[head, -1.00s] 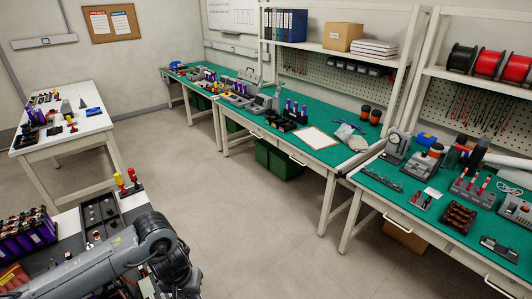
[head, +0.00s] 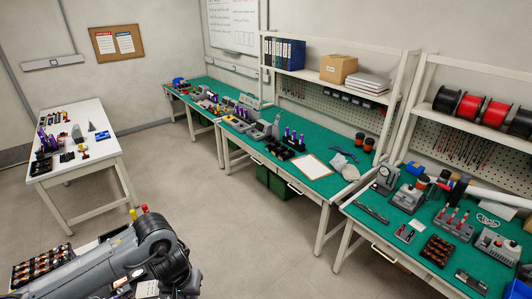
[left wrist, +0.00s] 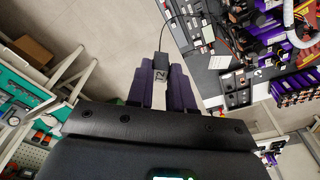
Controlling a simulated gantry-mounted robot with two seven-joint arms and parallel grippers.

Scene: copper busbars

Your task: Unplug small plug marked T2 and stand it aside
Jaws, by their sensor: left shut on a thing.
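In the left wrist view my left gripper (left wrist: 161,86) has its purple fingers shut on a small dark plug (left wrist: 161,67). A pale label marked T2 shows on the plug between the fingertips. A thin black cable runs from its far end towards the bench. In the head view my left arm comes in at the bottom left, and its fingers and the plug cannot be made out there. I cannot tell whether the plug is clear of every socket. My right gripper is not in view.
The near bench (left wrist: 208,87) carries dark modules and purple cells (left wrist: 275,55) right of the plug. In the head view a white table (head: 75,178) stands at the left. Green-topped benches (head: 315,172) with tools line the back and right. Open floor (head: 235,215) lies between.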

